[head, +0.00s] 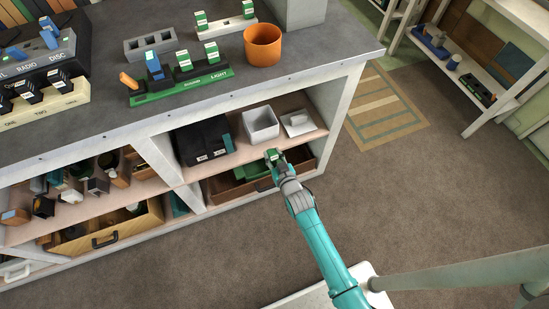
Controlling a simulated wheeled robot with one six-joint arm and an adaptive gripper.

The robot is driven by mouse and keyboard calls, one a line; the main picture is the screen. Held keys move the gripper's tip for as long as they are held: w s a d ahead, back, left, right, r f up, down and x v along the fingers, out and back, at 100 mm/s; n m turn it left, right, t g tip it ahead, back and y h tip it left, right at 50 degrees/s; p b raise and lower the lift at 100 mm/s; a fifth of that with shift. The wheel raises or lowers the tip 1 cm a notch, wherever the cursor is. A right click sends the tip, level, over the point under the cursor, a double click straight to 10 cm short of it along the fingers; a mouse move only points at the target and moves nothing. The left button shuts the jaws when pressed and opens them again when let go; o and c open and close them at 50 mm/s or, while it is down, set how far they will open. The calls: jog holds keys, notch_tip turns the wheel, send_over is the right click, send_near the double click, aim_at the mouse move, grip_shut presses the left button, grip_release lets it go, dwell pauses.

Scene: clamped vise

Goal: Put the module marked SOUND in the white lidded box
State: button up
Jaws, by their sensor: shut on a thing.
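My gripper (274,158) is shut on a small green module (273,154) with a pale label, too small to read. It holds the module in front of the shelf, just below and in front of the white box (248,126). The white box stands open-topped on the shelf, and its inside looks empty. A flat white piece (298,124), which looks like its lid, lies on the shelf to its right. I cannot make out the word SOUND on any module.
A black box (203,141) stands left of the white box. A drawer (235,186) with green contents is below the shelf. On the worktop above are an orange pot (263,45) and a green rack (182,87) with modules. The floor (400,200) at right is clear.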

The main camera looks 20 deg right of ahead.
jog(key=w+r+x, duration=0.1)
jog(key=r+x, duration=0.2)
jog(key=x, duration=1.7)
dwell(1.2)
jog(key=shift+r, duration=0.1)
jog(key=o, duration=1)
jog(key=shift+c, duration=0.2)
jog(key=v, duration=1.2)
